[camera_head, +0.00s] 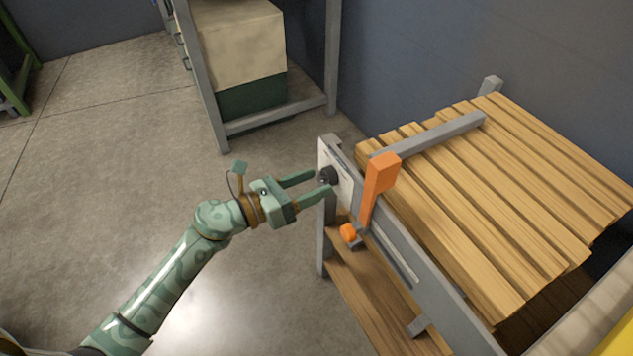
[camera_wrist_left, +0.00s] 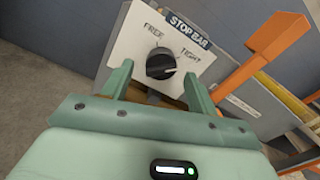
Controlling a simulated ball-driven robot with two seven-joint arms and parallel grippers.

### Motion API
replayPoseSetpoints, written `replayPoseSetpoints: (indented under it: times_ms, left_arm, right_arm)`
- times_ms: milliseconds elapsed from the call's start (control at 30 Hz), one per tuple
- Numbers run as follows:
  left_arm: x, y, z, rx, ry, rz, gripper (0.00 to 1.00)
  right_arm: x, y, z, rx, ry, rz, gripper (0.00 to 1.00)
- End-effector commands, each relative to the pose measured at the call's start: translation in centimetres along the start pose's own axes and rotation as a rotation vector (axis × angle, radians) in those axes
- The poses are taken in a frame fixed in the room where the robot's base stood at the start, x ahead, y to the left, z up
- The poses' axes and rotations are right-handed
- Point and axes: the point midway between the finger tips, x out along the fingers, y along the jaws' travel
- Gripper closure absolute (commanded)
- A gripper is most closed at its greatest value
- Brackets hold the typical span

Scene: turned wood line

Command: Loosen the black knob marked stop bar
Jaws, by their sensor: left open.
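The black knob (camera_wrist_left: 161,63) sits on a pale plate (camera_wrist_left: 135,38) under a dark label reading STOP BAR. The plate is marked FREE on the left and TIGHT on the right, and the knob's white mark points toward TIGHT.
An orange lever (camera_head: 379,185) stands close right of the plate, with an orange knob (camera_head: 348,233) below it. Wooden slats (camera_head: 500,190) lie on the bench behind. A grey rack with a box (camera_head: 243,45) stands at the back.

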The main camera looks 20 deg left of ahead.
Motion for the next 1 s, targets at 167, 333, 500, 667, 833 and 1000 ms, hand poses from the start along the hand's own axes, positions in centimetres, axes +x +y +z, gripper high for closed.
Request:
replayPoseSetpoints:
  times_ms: [167,333,500,667,833,1000]
  left_arm:
    - [1.2,0.0,-0.1,-0.001,0.0,0.0,0.41]
    - [1.3,0.0,0.0,-0.001,0.0,0.0,0.41]
    - [1.3,0.0,0.0,-0.001,0.0,0.0,0.63]
    - [1.3,0.0,0.0,-0.001,0.0,0.0,0.86]
    - [1.3,0.0,0.0,-0.01,0.0,0.0,0.86]
    - [1.2,-0.1,0.2,-0.058,0.0,0.0,0.86]
  right_arm:
    - [-0.6,0.6,-0.3,-0.004,0.0,0.011,0.64]
    - [-0.7,0.7,-0.3,-0.005,0.0,0.013,0.64]
    - [-0.7,0.6,-0.3,-0.004,0.001,0.013,0.64]
    - [-0.7,0.6,-0.3,-0.004,0.001,0.013,0.64]
    - [-0.7,0.7,-0.3,-0.001,0.006,0.013,0.64]
    - [0.7,-0.7,0.4,0.004,-0.002,-0.015,0.64]
